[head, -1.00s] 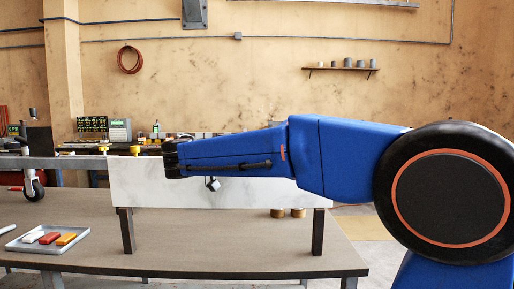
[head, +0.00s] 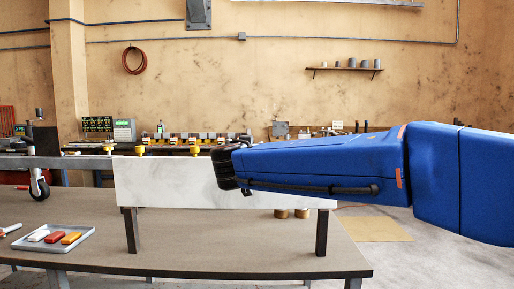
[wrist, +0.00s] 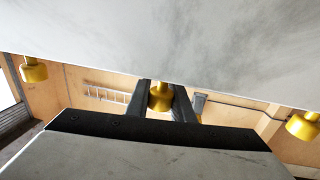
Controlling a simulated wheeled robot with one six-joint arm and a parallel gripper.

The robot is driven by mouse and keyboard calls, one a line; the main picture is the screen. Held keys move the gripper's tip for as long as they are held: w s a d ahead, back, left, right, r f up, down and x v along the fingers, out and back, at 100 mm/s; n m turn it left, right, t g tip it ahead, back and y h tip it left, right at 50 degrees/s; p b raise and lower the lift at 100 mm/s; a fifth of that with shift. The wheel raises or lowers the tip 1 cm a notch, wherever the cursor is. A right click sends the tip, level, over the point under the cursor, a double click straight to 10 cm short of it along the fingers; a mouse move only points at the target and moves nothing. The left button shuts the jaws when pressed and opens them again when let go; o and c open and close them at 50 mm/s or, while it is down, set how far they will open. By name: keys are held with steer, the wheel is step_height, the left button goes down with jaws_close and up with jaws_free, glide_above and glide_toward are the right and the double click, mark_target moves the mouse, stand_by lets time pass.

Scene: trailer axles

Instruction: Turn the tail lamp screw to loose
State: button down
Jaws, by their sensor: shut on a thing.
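A white panel (head: 165,183) stands upright on dark legs on the workbench. Gold knob-like screws sit along its top edge, two of them visible in the head view, the left one (head: 140,150) and another (head: 194,150). In the wrist view my gripper (wrist: 160,100) is shut on the middle gold screw (wrist: 159,97), its dark fingers on either side. One gold screw (wrist: 33,70) is to the left and another (wrist: 302,124) to the right. In the head view my wrist hides the held screw and the fingers. No label shows which screw is the tail lamp's.
A grey tray (head: 55,247) with white, red and orange blocks lies on the bench (head: 190,235) at left. A caster wheel (head: 39,188) hangs from a rail behind it.

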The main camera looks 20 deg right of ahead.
steer(key=shift+w+a+n+t+y, duration=0.1)
steer(key=shift+a+n+t+y, duration=0.15)
steer(key=shift+n+y, duration=0.6)
steer(key=shift+w+a+n+t+y, duration=0.15)
steer(key=shift+n+t+y, duration=0.3)
steer(key=shift+y, duration=0.7)
steer(key=shift+s+a+n+t+y, duration=0.1)
steer(key=shift+a+n+t+y, duration=0.15)
steer(key=shift+n+y, duration=0.6)
steer(key=shift+a+y, duration=0.15)
steer(key=shift+y, duration=0.4)
steer(key=c, duration=1.5)
jaws_free()
steer(key=shift+w, duration=0.1)
steer(key=shift+c, duration=0.2)
steer(key=s, duration=1.7)
steer(key=shift+s+a, duration=0.2)
steer(key=shift+a, duration=0.2)
